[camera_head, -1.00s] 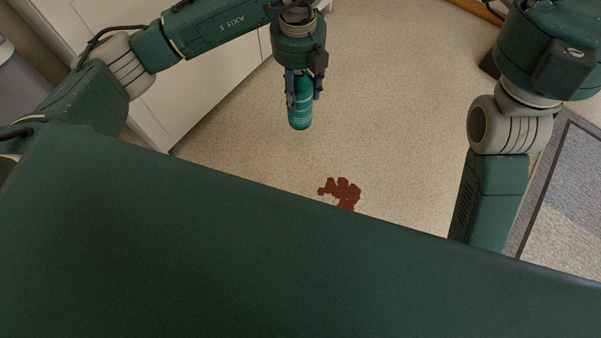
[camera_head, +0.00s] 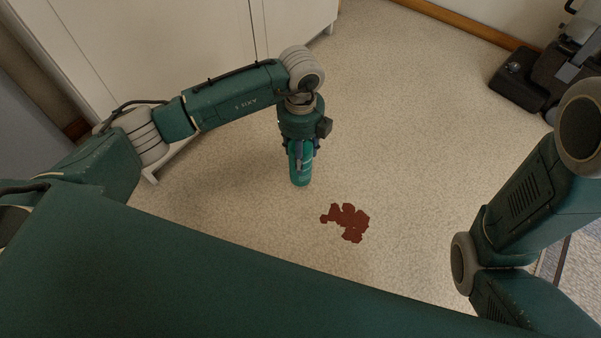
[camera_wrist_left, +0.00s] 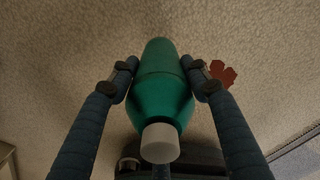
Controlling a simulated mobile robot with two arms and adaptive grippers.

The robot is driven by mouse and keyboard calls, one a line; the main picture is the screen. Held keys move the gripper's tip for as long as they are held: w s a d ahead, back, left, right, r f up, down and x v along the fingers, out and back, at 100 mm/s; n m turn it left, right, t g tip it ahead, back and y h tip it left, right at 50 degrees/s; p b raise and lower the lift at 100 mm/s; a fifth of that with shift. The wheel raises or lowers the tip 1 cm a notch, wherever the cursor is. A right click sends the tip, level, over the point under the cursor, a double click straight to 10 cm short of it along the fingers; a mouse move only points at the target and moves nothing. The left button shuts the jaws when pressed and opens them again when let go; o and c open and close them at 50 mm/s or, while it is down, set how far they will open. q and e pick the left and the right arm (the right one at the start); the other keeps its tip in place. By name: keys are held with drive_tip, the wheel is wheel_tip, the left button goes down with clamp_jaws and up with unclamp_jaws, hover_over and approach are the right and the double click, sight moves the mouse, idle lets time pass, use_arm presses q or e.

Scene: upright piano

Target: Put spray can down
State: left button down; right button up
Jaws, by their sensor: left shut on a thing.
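A teal-green spray can (camera_head: 300,172) is in my left gripper (camera_head: 301,148), which points down toward the floor. In the left wrist view the can (camera_wrist_left: 162,95) sits between the two fingers of the left gripper (camera_wrist_left: 163,72), its white cap toward the camera. The can is close to upright in the head view; I cannot tell whether its base touches the floor. My right arm shows at the right of the head view, but its gripper is out of the picture.
A reddish-brown stain (camera_head: 346,221) lies on the speckled floor (camera_head: 400,130), right of and nearer than the can. It also shows in the left wrist view (camera_wrist_left: 222,73). A white cabinet (camera_head: 170,45) stands at the back left, and a black machine (camera_head: 545,75) at the back right.

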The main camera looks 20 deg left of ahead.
sight(303, 180)
use_arm(q)
wheel_tip(303, 180, down, 6)
drive_tip(key=b, duration=0.3)
drive_tip(key=shift+f, duration=0.15)
drive_tip(key=c, duration=0.9)
unclamp_jaws()
